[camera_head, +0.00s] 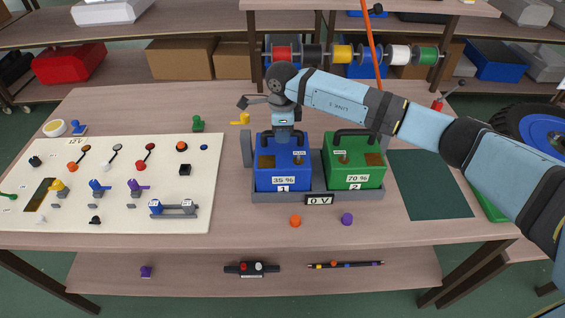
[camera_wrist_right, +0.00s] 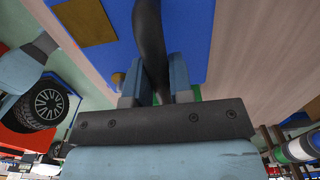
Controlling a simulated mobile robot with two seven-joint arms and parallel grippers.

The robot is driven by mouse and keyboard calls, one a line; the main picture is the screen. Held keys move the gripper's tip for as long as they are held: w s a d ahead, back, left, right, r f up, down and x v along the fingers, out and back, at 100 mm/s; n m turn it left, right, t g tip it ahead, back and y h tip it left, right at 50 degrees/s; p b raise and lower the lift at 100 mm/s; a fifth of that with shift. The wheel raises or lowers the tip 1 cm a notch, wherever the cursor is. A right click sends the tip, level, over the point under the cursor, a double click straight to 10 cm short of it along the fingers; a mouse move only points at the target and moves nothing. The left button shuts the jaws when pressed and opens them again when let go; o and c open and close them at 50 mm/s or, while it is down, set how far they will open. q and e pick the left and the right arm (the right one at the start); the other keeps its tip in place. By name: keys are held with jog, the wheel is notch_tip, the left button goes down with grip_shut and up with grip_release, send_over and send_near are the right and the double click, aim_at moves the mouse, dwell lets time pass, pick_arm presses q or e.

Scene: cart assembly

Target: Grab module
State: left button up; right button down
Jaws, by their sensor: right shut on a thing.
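The blue module (camera_head: 282,182) marked "35 %" and "1" stands upright in the left place of the grey holder (camera_head: 318,191), which has a "0 V" display. The green module (camera_head: 355,176) marked "70 %" and "2" stands in the right place. My right gripper (camera_head: 284,130) reaches down from above onto the blue module. In the right wrist view, its fingers (camera_wrist_right: 155,85) are shut on the black handle (camera_wrist_right: 150,40) of the blue module (camera_wrist_right: 190,25). In the head view the gripper hides much of that handle. My left gripper is not in view.
A cream board (camera_head: 120,210) with coloured switches and plugs lies to the left. An orange knob (camera_head: 295,220) and a purple knob (camera_head: 347,219) lie in front of the holder. A dark green mat (camera_head: 429,185) is to the right. Cable spools (camera_head: 342,53) hang behind.

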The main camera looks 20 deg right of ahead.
dwell(0.9)
jog(key=shift+w+r, duration=0.15)
jog(key=shift+r, duration=0.1)
